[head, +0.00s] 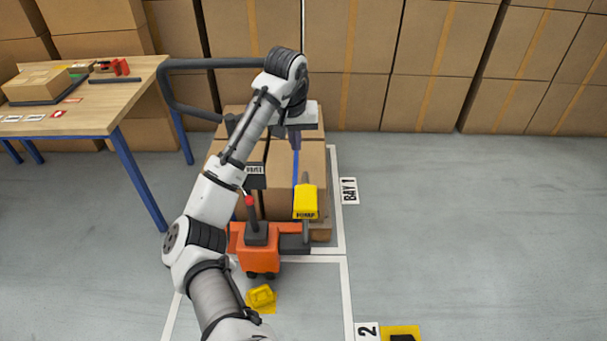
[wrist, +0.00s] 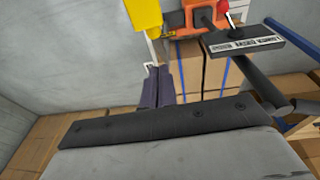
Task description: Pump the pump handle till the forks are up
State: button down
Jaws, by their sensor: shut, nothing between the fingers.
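The yellow pump handle (head: 306,203), labelled PUMP, stands at the right of the orange pallet truck body (head: 260,252). It also shows at the top of the wrist view (wrist: 143,15). My gripper (head: 296,147) is above the cartons and farther back than the yellow pad. Its dark fingers (wrist: 158,72) are together, empty and apart from the pad.
Strapped cartons (head: 312,160) stand on the truck in the white-lined bay. A dark tube handle (head: 215,63) arches at left. A wooden table (head: 100,115) stands farther left.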

jog(key=p, duration=0.2)
send_over(306, 189)
jog(key=w+a, duration=0.2)
jog(key=w, duration=0.2)
notch_tip(306, 189, down, 9)
jog(key=f, duration=0.2)
jog(key=s+f+p, duration=0.1)
jog(key=shift+d+f, duration=0.45)
jog(key=shift+f, duration=0.35)
